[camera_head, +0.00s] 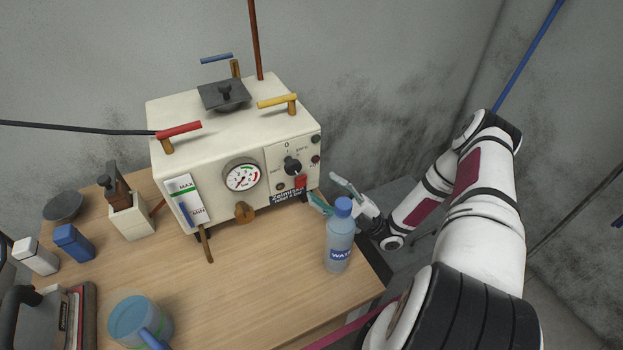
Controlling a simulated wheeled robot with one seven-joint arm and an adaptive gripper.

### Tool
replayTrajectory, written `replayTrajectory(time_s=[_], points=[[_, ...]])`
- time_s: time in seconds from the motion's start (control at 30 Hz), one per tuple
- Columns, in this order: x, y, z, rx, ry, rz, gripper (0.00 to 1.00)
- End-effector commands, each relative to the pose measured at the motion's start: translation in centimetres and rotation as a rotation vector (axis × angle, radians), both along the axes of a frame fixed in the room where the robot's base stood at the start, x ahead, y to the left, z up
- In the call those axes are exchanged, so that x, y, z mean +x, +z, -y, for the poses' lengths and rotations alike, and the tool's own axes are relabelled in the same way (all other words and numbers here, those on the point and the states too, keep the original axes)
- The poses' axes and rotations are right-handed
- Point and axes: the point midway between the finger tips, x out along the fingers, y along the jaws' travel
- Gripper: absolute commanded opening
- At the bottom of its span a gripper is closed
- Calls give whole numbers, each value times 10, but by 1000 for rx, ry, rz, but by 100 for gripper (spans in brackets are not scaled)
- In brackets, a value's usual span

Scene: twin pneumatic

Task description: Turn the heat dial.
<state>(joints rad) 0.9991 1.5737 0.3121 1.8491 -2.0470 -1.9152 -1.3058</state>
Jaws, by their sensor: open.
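A cream machine (230,115) stands at the back of the wooden table. Its front panel carries a black rotary dial (292,166) with marks around it, a 0 above. This looks like the heat dial. A red switch (300,182) sits just below it to the right. My gripper (329,191) is open and empty, with teal fingertips pointing left toward the machine's lower right front corner. It is to the right of and lower than the dial in the picture, apart from it. The water bottle partly covers the gripper's lower finger.
The blue-capped water bottle (340,240) stands close to my gripper. A round gauge (242,176) and a brown knob (244,212) are left of the dial. Yellow (277,101) and red (180,130) levers are on top. The table's middle is clear.

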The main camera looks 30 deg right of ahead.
Motion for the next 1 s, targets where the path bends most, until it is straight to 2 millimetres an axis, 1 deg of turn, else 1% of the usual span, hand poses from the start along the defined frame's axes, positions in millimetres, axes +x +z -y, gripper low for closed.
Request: replayTrajectory(time_s=[0.1,0.3,1.0], points=[[-6,-12,11,0,-3,0,50],[-12,-21,20,1,0,0,50],[-12,-22,20,0,0,0,50]])
